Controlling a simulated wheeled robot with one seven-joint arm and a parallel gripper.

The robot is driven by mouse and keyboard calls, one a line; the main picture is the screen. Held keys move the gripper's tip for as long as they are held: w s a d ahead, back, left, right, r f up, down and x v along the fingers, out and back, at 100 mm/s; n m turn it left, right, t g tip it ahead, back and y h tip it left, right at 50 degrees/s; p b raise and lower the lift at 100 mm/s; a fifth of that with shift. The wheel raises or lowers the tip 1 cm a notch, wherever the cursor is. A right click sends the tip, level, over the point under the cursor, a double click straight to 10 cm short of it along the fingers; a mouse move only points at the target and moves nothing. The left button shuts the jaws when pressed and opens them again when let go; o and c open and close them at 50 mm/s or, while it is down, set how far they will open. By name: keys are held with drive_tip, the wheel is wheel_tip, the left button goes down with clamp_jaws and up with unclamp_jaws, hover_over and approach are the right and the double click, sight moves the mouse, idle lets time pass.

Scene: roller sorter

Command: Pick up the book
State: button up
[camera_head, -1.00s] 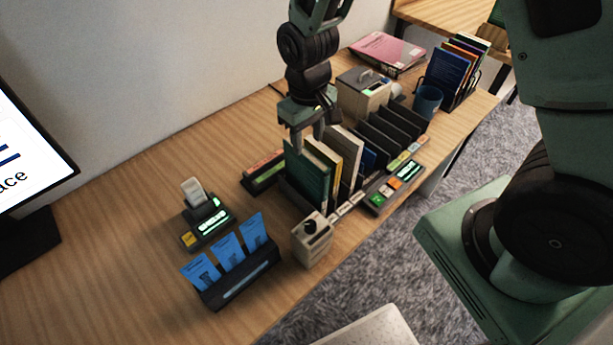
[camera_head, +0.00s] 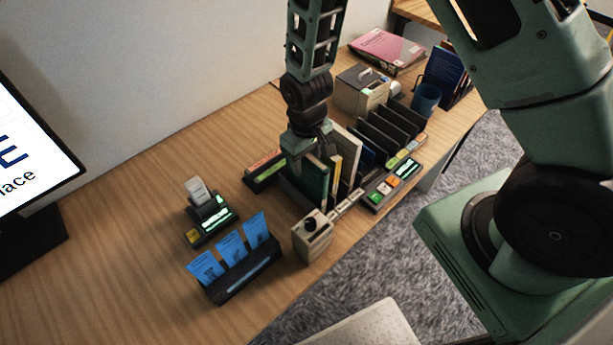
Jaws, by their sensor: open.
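Several upright books stand in a dark slotted sorter on the wooden desk. A green book (camera_head: 314,184) is at the near left end. A yellow book (camera_head: 335,176) and a pale book (camera_head: 350,155) stand behind it. My gripper (camera_head: 309,158) is low over the green and yellow books, pointing down, and hides their top edges. It is open. I cannot tell whether its fingers touch a book or straddle one.
Empty dark dividers (camera_head: 393,128) stand right of the books. A beige knob box (camera_head: 312,238), a blue-card holder (camera_head: 240,265) and a small printer (camera_head: 207,212) are in front.

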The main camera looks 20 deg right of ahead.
clamp_jaws()
drive_tip(key=shift+r, duration=0.1)
